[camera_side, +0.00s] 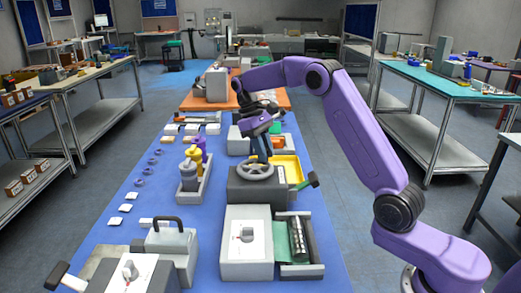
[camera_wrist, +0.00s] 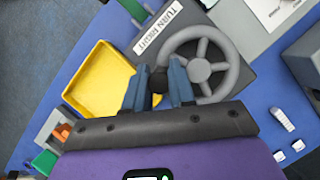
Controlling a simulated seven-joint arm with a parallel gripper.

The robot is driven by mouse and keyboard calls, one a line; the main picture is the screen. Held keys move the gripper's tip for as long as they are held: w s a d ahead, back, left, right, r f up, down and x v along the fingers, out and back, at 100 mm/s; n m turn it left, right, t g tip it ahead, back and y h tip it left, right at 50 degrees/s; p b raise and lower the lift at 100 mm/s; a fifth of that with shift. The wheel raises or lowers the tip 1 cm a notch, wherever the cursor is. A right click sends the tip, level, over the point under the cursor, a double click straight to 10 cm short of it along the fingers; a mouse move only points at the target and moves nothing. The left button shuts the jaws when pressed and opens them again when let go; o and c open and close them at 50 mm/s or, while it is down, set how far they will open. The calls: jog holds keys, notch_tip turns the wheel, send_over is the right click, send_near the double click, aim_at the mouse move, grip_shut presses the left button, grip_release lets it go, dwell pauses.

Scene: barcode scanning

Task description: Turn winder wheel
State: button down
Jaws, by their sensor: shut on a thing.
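The grey spoked winder wheel (camera_side: 254,172) sits on top of a dark box (camera_side: 243,190) in the middle of the blue table. In the wrist view the wheel (camera_wrist: 199,69) lies right of centre, with a "TURN RIGHT" label (camera_wrist: 173,26) beside it. My gripper (camera_side: 262,155) reaches down to the wheel from behind. In the wrist view its two blue fingers (camera_wrist: 160,84) close on a dark knob (camera_wrist: 158,76) at the wheel's rim. The fingers and the gripper body hide part of the knob and the near rim.
A yellow tray (camera_wrist: 98,78) lies beside the dark box. A green-ended lever (camera_side: 309,181) sticks out at the box's right. A bottle holder (camera_side: 193,187) stands to the left. A white-topped unit (camera_side: 246,240) stands in front.

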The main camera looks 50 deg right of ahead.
jog(key=m, duration=0.2)
jog(key=s+m+y, duration=0.2)
jog(key=m, duration=0.1)
jog(key=shift+s+r+m, duration=0.1)
jog(key=shift+m, duration=0.2)
jog(key=shift+s+a+m+t+y, duration=0.2)
jog(key=shift+s+m+y, duration=0.05)
jog(key=shift+m, duration=0.6)
jog(key=shift+s+a+m+t+y, duration=0.2)
jog(key=shift+s+m+y, duration=0.1)
jog(key=shift+m, duration=0.5)
jog(key=shift+s+a+m+t+y, duration=0.2)
jog(key=shift+s+m+y, duration=0.05)
jog(key=shift+m, duration=0.6)
jog(key=c, duration=1.2)
grip_release()
jog(key=v, duration=1.2)
jog(key=shift+s, duration=0.1)
